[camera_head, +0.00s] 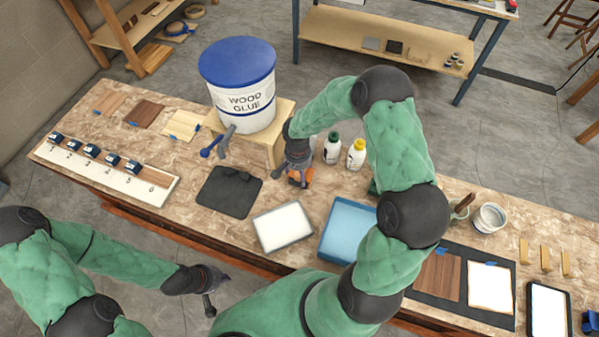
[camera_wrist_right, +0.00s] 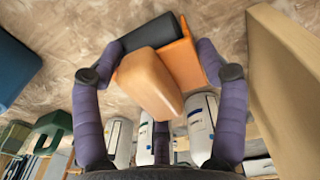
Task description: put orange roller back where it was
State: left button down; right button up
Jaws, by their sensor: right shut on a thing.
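The orange roller (camera_head: 297,179) is in my right gripper (camera_head: 299,172), just in front of the wooden stand and close to the tabletop. In the right wrist view, the roller's orange handle (camera_wrist_right: 152,82) and dark cylinder (camera_wrist_right: 150,32) are between the two fingers of my right gripper (camera_wrist_right: 160,50), which is shut on it. I cannot tell whether the roller touches the table. My left gripper (camera_head: 209,294) hangs in front of the workbench, away from the objects. Its fingers are too small to read.
A wood glue bucket (camera_head: 238,95) stands on the wooden stand (camera_head: 268,148), with a blue roller (camera_head: 210,151) beside it. Two bottles, green-capped (camera_head: 332,148) and yellow-capped (camera_head: 356,154), stand to the right. A dark mat (camera_head: 229,193), white tray (camera_head: 283,226) and blue tray (camera_head: 346,230) lie nearer.

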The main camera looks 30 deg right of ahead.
jog(key=shift+s+a+f, duration=0.1)
jog(key=shift+f, duration=0.25)
jog(key=shift+f, duration=0.1)
jog(key=shift+c, duration=0.4)
jog(key=shift+s+a+f+b, duration=0.1)
jog(key=shift+s+b, duration=0.05)
jog(key=shift+b, duration=0.2)
jog(key=c, duration=0.3)
jog(key=o, duration=1.3)
jog(key=shift+o, duration=0.9)
jog(key=shift+f, duration=0.15)
jog(key=shift+w+d, duration=0.2)
jog(key=shift+w, duration=0.05)
jog(key=shift+r, duration=0.2)
